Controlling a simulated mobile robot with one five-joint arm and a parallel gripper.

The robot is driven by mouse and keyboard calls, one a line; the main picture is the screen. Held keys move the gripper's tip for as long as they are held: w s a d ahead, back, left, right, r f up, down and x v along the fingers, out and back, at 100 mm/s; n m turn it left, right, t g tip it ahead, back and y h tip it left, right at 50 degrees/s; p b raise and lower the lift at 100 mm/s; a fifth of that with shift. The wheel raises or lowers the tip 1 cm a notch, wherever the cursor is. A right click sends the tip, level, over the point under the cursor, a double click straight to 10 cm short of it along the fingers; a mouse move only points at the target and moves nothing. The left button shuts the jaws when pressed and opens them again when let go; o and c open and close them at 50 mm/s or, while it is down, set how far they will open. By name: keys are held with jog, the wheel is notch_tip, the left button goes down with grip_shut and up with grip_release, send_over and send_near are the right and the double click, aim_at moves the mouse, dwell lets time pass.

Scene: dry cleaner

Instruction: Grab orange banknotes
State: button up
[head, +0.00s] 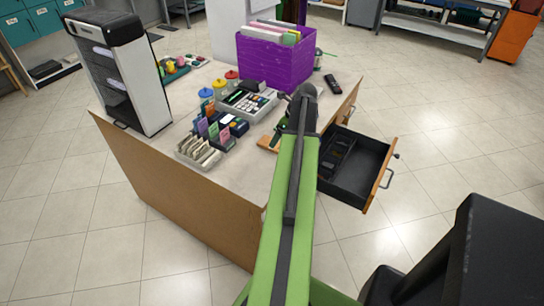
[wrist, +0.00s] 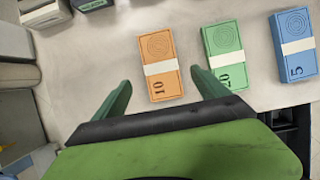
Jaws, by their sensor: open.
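The orange banknotes (wrist: 159,66) are a banded stack marked 10, lying flat on the pale counter in the wrist view. My gripper (wrist: 161,82) is open, with its two green fingers on either side of the lower part of the stack. The gap between the fingers is empty or above the notes; I cannot tell the height. A green stack marked 20 (wrist: 225,55) lies just right of the right finger. In the head view my arm reaches over the counter, and its end hides the orange banknotes.
An open drawer (head: 345,185) juts out at the right.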

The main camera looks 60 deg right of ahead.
jog(key=shift+f, duration=0.1)
jog(key=b+x, duration=0.4)
jog(key=x, duration=0.1)
jog(key=shift+w+d+f+b, duration=0.1)
jog(key=shift+d+f+b, duration=0.1)
jog(key=shift+b, duration=0.2)
jog(key=shift+a+r, duration=0.1)
jog(key=shift+r, duration=0.1)
jog(key=c, duration=1.5)
